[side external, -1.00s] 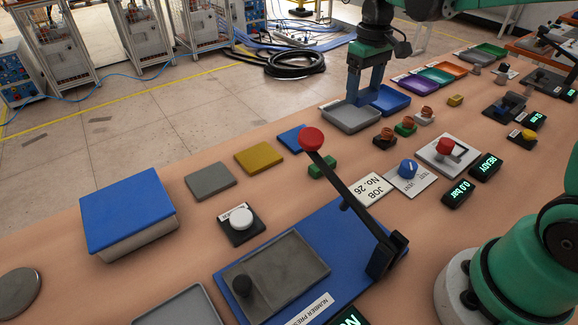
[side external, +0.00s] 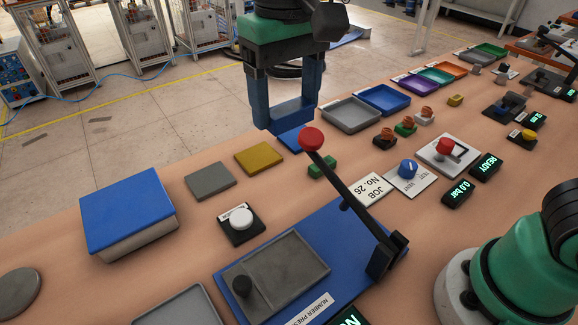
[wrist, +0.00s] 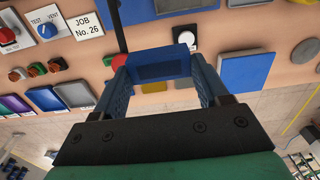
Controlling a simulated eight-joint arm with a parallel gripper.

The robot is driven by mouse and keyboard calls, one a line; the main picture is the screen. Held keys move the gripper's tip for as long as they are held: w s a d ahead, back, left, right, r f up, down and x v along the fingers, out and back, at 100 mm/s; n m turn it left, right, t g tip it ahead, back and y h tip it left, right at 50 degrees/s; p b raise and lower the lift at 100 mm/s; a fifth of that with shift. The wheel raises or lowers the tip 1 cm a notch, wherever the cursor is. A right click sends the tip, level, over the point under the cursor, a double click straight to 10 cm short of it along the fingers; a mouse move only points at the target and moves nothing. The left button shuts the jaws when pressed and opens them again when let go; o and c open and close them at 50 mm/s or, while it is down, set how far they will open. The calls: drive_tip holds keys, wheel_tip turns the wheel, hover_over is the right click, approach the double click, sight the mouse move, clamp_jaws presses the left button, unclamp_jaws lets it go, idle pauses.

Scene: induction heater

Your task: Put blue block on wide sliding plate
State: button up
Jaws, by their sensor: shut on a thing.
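The blue block (side external: 288,114) is held between the fingers of my gripper (side external: 285,108), above the far edge of the table. In the wrist view the block (wrist: 160,66) spans the gap between the two fingertips of my gripper (wrist: 158,72). The wide grey sliding plate (side external: 287,262), with a black knob on it, lies on the blue base of the number press in the front middle of the side view. My gripper is well behind the plate and above table height.
A lever with a red knob (side external: 311,139) rises beside the press, between plate and gripper in the picture. A white button (side external: 241,218), a green block (side external: 322,166), and yellow (side external: 259,158) and grey (side external: 210,180) tiles lie nearby. A large blue-topped box (side external: 128,210) stands left.

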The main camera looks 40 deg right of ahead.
hover_over(283, 265)
wheel_tip(283, 265, down, 20)
drive_tip(key=shift+r, duration=0.15)
idle(0.4)
drive_tip(key=o, duration=1.5)
drive_tip(key=shift+c, duration=0.2)
wheel_tip(283, 265, up, 12)
